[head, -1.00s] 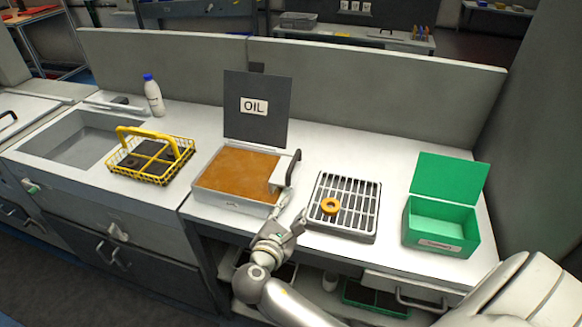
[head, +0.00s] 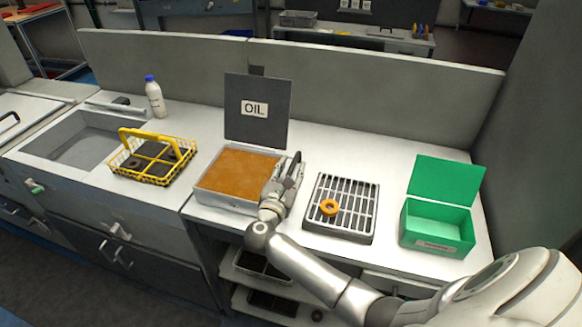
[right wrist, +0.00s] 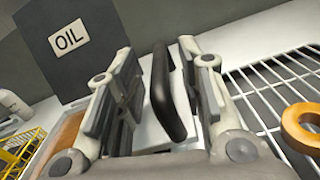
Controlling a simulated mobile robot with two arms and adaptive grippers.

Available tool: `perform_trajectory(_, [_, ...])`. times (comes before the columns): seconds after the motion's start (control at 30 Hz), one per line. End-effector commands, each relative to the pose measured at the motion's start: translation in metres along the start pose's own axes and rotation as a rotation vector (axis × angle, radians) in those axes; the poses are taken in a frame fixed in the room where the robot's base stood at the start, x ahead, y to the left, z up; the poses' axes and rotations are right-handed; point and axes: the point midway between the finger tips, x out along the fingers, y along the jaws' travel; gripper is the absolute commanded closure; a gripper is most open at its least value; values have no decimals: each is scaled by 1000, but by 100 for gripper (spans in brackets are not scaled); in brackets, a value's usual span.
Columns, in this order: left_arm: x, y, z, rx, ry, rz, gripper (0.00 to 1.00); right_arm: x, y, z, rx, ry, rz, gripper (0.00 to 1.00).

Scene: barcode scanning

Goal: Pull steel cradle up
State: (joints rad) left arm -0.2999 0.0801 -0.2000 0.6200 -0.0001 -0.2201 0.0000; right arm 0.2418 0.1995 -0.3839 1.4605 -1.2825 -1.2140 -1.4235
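The steel cradle shows in the right wrist view as a pale metal piece (right wrist: 148,132) with a black upright handle (right wrist: 168,95). It sits at the right side of the oil bath (head: 232,203), whose tray holds brown oil. In the head view my right gripper (head: 288,176) is at the cradle and hides most of it. In the right wrist view its fingers (right wrist: 160,95) stand apart on both sides of the black handle, with a gap at least on the left. My left gripper is not in view.
The grey lid marked OIL (head: 257,112) stands upright behind the bath. A rack (head: 368,228) with an orange ring (head: 328,207) is to the right, then a green open box (head: 438,245). A yellow basket (head: 185,170), a sink (head: 85,150) and a white bottle (head: 155,100) are to the left.

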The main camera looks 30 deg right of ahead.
Motion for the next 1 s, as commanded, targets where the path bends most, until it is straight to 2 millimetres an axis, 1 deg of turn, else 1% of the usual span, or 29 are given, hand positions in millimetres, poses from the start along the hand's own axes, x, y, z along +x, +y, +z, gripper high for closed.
perform_trajectory(0.1, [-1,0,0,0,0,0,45,4,0,0,1,1,-1,65])
perform_trajectory(0.33, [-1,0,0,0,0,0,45,4,0,0,1,1,-1,65])
perform_trajectory(0.6, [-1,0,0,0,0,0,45,4,0,0,1,1,-1,99])
perform_trajectory(0.9, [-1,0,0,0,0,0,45,4,0,-1,0,2,-1,100])
perform_trajectory(1.0, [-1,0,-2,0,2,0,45,7,4,1,2,1,-1,100])
